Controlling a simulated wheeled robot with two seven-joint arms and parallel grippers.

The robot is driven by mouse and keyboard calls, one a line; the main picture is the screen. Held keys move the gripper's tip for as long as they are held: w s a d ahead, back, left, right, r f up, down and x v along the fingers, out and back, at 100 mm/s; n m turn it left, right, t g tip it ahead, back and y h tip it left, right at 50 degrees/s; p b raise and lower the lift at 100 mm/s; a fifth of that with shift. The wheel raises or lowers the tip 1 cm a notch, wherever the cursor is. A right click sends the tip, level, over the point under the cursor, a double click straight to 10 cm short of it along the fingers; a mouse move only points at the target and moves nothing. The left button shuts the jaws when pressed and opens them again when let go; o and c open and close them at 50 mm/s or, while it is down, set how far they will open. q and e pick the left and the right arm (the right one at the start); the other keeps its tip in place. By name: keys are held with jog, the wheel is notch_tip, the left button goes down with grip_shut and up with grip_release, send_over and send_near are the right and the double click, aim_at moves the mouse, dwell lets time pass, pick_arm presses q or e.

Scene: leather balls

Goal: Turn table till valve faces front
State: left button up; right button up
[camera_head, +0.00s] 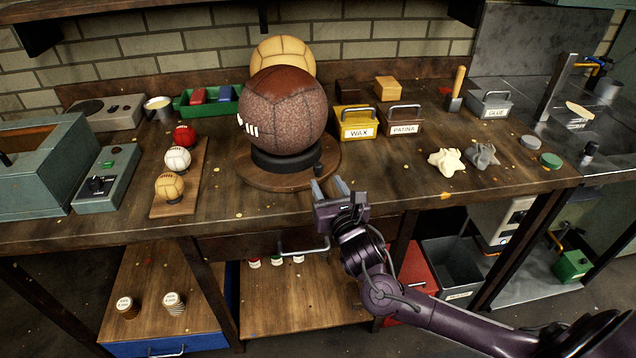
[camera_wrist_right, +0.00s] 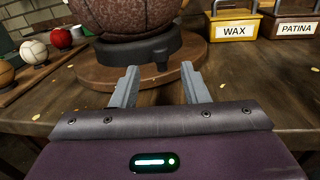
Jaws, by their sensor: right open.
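A large brown leather ball (camera_head: 284,110) sits on a black ring stand (camera_head: 286,158) on a round wooden turntable (camera_head: 262,180). White lacing shows at the ball's left side; I cannot make out the valve. A small dark knob (camera_head: 318,170) stands at the turntable's right front. My right gripper (camera_head: 329,186) is open and empty at the turntable's front right edge. In the right wrist view its two fingers (camera_wrist_right: 156,86) point at the turntable (camera_wrist_right: 145,79), with nothing between them. My left gripper is not in view.
A tan ball (camera_head: 283,54) stands behind the brown one. Small balls on a board (camera_head: 192,190) lie left. WAX (camera_head: 357,122) and PATINA (camera_head: 403,120) boxes stand right, with crumpled cloths (camera_head: 447,162) farther right. The bench front right of the turntable is mostly clear.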

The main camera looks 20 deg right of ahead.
aim_at(319, 169)
jog(key=shift+w+d+r+n, duration=0.1)
jog(key=shift+w+r+n, duration=0.05)
jog(key=shift+w+n, duration=0.35)
jog(key=w, duration=0.4)
jog(key=w+d, duration=0.1)
jog(key=w, duration=0.2)
jog(key=shift+p, duration=0.35)
jog(key=shift+s, duration=0.1)
grip_shut()
